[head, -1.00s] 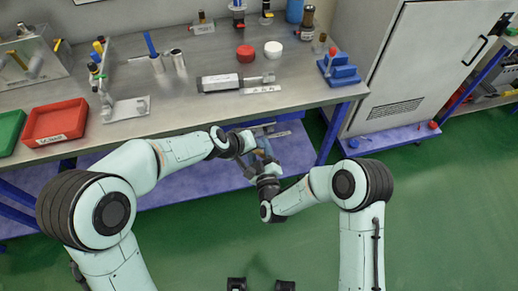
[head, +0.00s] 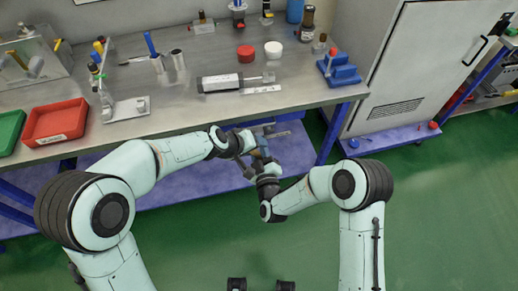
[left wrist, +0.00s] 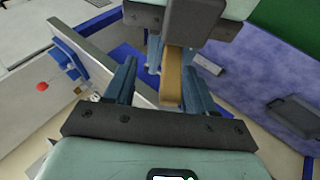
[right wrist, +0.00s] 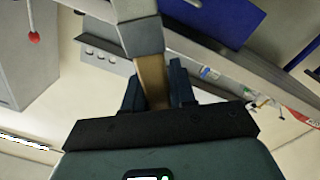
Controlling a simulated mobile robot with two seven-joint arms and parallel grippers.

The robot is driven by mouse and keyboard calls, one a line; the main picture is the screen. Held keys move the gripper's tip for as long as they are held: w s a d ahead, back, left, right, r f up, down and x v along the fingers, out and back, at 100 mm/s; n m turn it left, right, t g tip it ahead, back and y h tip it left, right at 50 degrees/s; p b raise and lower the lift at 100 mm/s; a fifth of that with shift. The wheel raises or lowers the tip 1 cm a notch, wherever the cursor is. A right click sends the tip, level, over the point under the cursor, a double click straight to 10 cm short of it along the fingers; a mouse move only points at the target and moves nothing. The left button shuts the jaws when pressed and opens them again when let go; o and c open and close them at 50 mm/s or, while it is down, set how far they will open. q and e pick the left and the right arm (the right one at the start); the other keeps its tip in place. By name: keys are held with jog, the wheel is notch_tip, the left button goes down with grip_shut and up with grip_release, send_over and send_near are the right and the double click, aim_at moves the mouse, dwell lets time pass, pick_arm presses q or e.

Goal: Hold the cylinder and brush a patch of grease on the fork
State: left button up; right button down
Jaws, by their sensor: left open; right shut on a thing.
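The cylinder (head: 235,82) lies on its side on the bench, with a dark body, a white label and a rod toward a fork (head: 268,77) at its right end. My right gripper (head: 263,158) is shut on a flat brown bar, which looks like a brush handle (right wrist: 152,80). Its bristles cannot be made out. My left gripper (head: 253,148) is open, facing the right one in front of the bench. In the left wrist view the brown handle (left wrist: 171,75) lies between its spread fingers. I cannot see a grease patch on the fork.
A red lid or pot (head: 245,52) and a white one (head: 273,49) stand behind the cylinder. A blue block fixture (head: 340,72) is at the right. Red (head: 58,122) and green (head: 8,130) trays are at the left. The bench front edge (head: 200,128) is just beyond my grippers.

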pick_arm(q)
jog(key=v, duration=1.1)
jog(key=s+a+f+g+y, duration=0.1)
jog(key=s+a+f+g, duration=0.15)
jog(key=f, duration=0.95)
jog(key=s+a+f+g+y, duration=0.1)
jog(key=s+a+f+y, duration=0.15)
jog(key=f, duration=1.05)
jog(key=s+d+f+g+h, duration=0.1)
jog(key=s+f, duration=0.7)
jog(key=s, duration=0.3)
jog(key=s+d+f+g+h, duration=0.1)
jog(key=s+f+g, duration=0.1)
jog(key=s+f, duration=0.6)
jog(key=s, duration=0.3)
pick_arm(e)
jog(key=s+d+f+m+h, duration=0.1)
jog(key=s+d+f+h, duration=0.1)
jog(key=d, duration=0.8)
jog(key=s+d+f+m+h, duration=0.2)
jog(key=s+d+f, duration=0.1)
jog(key=d, duration=0.7)
jog(key=shift+s+d+t+h, duration=0.25)
jog(key=shift+s+t+h, duration=0.05)
jog(key=shift+s, duration=0.15)
pick_arm(q)
jog(key=shift+g, duration=0.25)
